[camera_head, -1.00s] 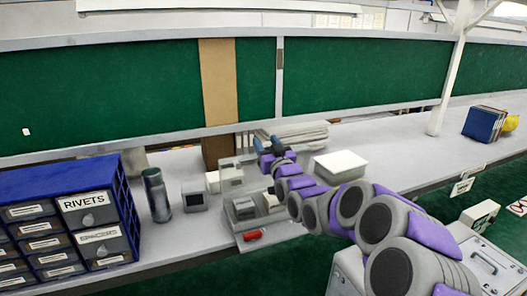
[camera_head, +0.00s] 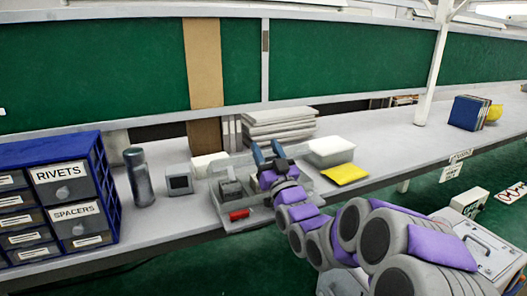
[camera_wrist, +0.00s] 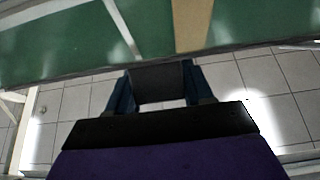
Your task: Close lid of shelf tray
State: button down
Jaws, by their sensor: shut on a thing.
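The grey shelf tray (camera_head: 262,222) sits near the front edge of the bench in the head view, with a red item (camera_head: 239,214) at its front and small dark parts inside. A pale, see-through lid (camera_head: 240,166) stands raised at the tray's back. My gripper (camera_head: 268,156) is above the tray's back right, its blue fingers at the lid's upper edge and shut on it. My arm covers the tray's right side. In the wrist view my gripper (camera_wrist: 160,88) shows its two blue fingers with a dark grey surface between them; the exact contact is unclear.
A blue drawer cabinet (camera_head: 58,195), a grey cylinder (camera_head: 139,178) and a small grey box (camera_head: 178,180) stand left of the tray. A white-lidded box (camera_head: 330,150) and a yellow pad (camera_head: 345,173) are close on the right.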

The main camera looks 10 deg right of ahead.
jog(key=shift+s, duration=0.25)
jog(key=c, duration=0.9)
grip_release()
jog(key=o, duration=0.3)
jog(key=shift+s+d+r, duration=0.1)
jog(key=shift+s+r, duration=0.15)
jog(key=shift+s, duration=0.2)
jog(key=shift+o, duration=0.4)
jog(key=shift+w+f, duration=0.25)
jog(key=shift+w, duration=0.15)
jog(key=shift+s+r, duration=0.1)
jog(key=shift+r, duration=0.3)
notch_tip(320, 180, up, 3)
jog(key=shift+p, duration=0.35)
jog(key=s+r+b, duration=0.1)
jog(key=s+b, duration=0.5)
jog(key=s, duration=0.9)
jog(key=shift+s+a+b, duration=0.25)
jog(key=shift+s+b, duration=0.1)
